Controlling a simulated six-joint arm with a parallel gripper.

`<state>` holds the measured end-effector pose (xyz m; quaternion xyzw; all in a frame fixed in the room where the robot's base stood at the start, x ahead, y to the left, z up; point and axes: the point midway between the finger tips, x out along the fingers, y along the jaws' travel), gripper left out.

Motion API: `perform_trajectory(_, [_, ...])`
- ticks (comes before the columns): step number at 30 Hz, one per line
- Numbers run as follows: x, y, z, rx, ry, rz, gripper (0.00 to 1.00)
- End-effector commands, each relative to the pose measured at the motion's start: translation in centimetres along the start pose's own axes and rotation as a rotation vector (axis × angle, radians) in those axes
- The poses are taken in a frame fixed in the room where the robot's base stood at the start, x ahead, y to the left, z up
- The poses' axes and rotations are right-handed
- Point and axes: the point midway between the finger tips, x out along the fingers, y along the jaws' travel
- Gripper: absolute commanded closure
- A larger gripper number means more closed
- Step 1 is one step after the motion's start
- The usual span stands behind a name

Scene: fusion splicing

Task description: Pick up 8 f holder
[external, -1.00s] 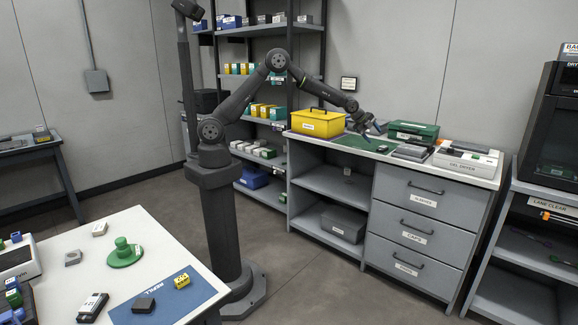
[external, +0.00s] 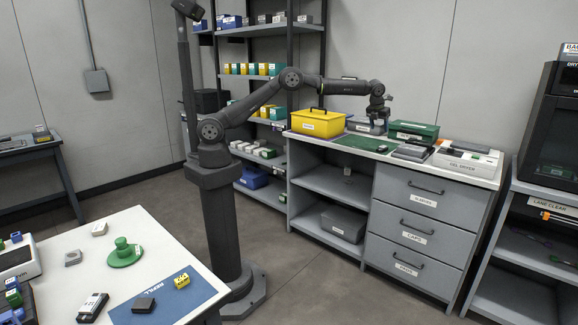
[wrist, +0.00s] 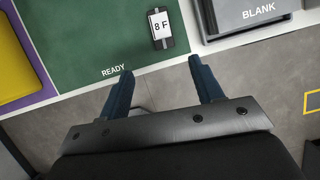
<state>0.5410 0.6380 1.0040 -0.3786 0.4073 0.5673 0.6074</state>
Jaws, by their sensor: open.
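The 8 F holder (wrist: 161,29) is a small dark block with a white "8 F" label. In the wrist view it lies near the right side of the green mat (wrist: 86,38), close to the counter's front edge. In the external view the holder (external: 382,149) is a tiny dark shape on the green mat. My gripper (wrist: 159,72) is open and empty, with its two blue fingers apart. In the wrist view the holder appears beyond the fingertips, not between them. In the external view my gripper (external: 377,112) hangs above the counter, pointing down.
A grey case marked BLANK (wrist: 251,14) lies just right of the holder. A yellow box (external: 318,123) stands at the counter's left end and a green box (external: 413,130) at the back. A white gel dryer (external: 466,160) is at the right. Open floor shows below the counter edge.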

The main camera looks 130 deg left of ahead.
Motion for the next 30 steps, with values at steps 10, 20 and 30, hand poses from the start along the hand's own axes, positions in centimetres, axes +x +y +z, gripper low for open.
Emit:
perform_trajectory(10, [6.5,-0.1,0.0,-0.001,0.0,-0.001,0.4])
perform_trajectory(20, [9.4,-0.3,-0.3,-0.002,0.0,0.0,0.4])
perform_trajectory(30, [12.5,-0.4,-0.4,-0.003,-0.001,-0.001,0.4])
